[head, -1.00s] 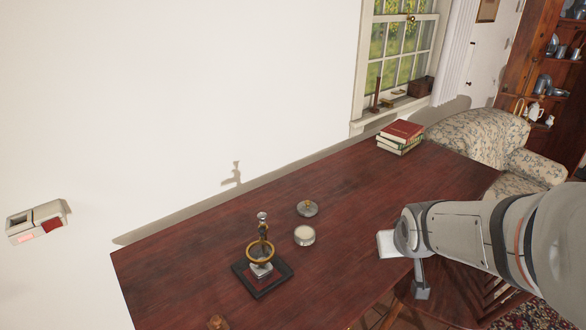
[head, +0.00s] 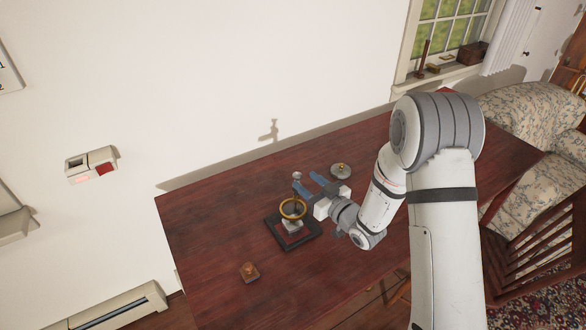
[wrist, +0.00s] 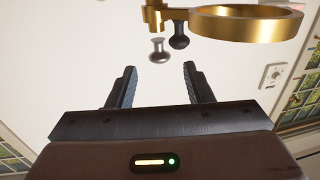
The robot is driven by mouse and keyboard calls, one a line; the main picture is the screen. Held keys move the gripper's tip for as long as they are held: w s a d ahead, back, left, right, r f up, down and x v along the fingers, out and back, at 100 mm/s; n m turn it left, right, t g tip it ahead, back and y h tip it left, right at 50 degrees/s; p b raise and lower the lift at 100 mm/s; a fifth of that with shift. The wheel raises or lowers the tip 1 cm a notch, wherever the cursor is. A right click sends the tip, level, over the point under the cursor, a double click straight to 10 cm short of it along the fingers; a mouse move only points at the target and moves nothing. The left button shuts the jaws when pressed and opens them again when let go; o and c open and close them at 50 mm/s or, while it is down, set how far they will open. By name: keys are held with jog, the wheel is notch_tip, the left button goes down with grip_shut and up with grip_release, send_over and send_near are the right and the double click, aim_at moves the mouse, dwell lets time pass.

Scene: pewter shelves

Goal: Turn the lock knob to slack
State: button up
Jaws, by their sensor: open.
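A small stand with a brass ring (head: 293,208) sits on a black-edged base (head: 310,240) on the dark red table. A silver knob (head: 297,176) tops its post in the head view. The wrist view shows the ring (wrist: 245,22) and brass bracket at the top, with a silver knob (wrist: 159,51) and a dark knob (wrist: 180,38) beside them. I cannot tell which is the lock knob. My gripper (head: 306,183) is beside the post at upper right of the ring. In the wrist view its fingers (wrist: 160,68) are spread, with the silver knob just beyond their tips; nothing is between them.
A lidded round metal piece (head: 341,170) lies behind my gripper. A small wooden block (head: 249,272) is near the table's front left. The table's (head: 205,225) left part is clear. A wall box (head: 92,165) hangs at left. A patterned armchair (head: 535,110) stands at right.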

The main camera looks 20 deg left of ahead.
aim_at(294, 173)
jog(key=p+x, duration=0.1)
jog(key=x, duration=0.6)
jog(key=shift+w, duration=0.1)
jog(key=c, duration=1)
jog(key=shift+a+f+n+g+y+b, duration=0.15)
jog(key=shift+n+g+y+b, duration=0.35)
jog(key=shift+b, duration=0.7)
jog(key=shift+r+n+g+b, duration=0.2)
jog(key=shift+n+g+b, duration=0.1)
jog(key=shift+g+b, duration=0.25)
jog(key=o, duration=1)
